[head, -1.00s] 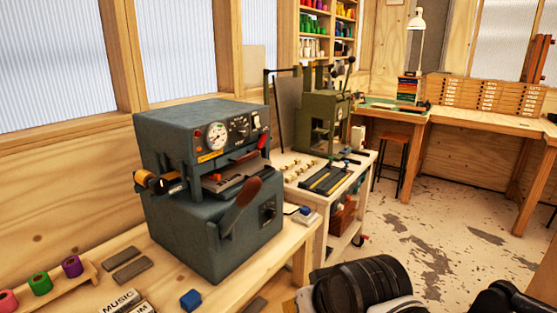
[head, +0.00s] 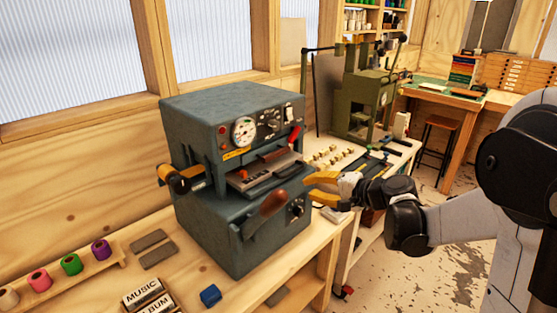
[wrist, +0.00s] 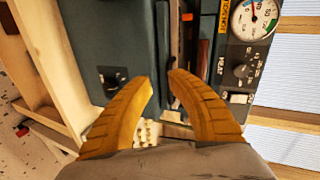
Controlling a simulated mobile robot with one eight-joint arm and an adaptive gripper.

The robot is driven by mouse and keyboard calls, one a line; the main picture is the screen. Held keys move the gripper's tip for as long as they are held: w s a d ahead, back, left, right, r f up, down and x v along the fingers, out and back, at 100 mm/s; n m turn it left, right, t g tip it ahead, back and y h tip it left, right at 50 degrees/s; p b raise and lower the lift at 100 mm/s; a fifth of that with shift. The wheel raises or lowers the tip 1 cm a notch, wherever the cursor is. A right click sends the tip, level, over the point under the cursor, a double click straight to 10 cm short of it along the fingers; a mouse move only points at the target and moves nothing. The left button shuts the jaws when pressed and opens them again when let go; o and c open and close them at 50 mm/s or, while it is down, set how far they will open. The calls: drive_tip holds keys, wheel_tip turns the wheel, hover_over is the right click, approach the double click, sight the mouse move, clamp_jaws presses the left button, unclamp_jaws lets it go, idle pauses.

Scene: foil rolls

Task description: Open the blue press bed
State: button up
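The blue press (head: 235,165) stands on the wooden bench, a blue-grey block with a gauge and knobs on its upper front. Its bed (head: 262,172) lies in the slot between the upper and lower halves. A brown-ended lever (head: 272,203) sticks out of the lower front. My gripper (head: 310,186) is at the right of the press, its yellow fingers pointing at it, apart and empty. Whether a finger touches the press I cannot tell.

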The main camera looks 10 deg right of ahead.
drive_tip(key=w+d+m+t, duration=0.2)
drive_tip(key=w+d, duration=0.1)
drive_tip(key=b+x, duration=0.2)
drive_tip(key=x, duration=0.9)
drive_tip(key=shift+y, duration=0.4)
drive_tip(key=shift+s+r, duration=0.1)
clamp_jaws()
